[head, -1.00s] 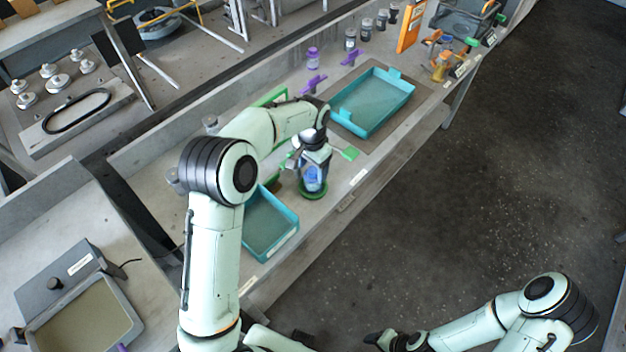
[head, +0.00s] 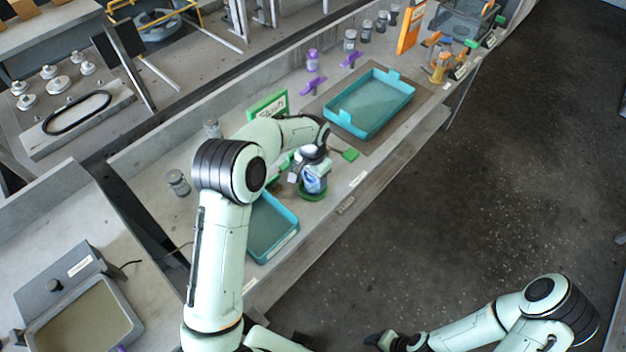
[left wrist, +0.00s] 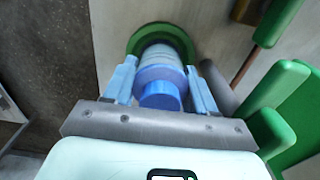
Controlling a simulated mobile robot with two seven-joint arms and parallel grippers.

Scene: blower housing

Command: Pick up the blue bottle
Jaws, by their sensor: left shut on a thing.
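The blue bottle (head: 316,181) stands near the front edge of the bench in the head view, at a green round base (head: 312,194). In the left wrist view the bottle (left wrist: 160,85) shows from above with its blue cap, and the green ring (left wrist: 163,32) lies beyond it. My left gripper (head: 313,172) points down over the bottle. Its two fingers (left wrist: 162,82) lie on either side of the bottle, shut on it. My right gripper (head: 380,340) is at the bottom of the head view, away from the bench, and its fingers are too small to judge.
A teal tray (head: 291,240) stands left of the bottle and a larger teal tray (head: 408,88) farther along the bench. A green paddle (head: 350,154) is close to the gripper. A green-framed sign (head: 268,104) stands behind my arm. The floor at right is clear.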

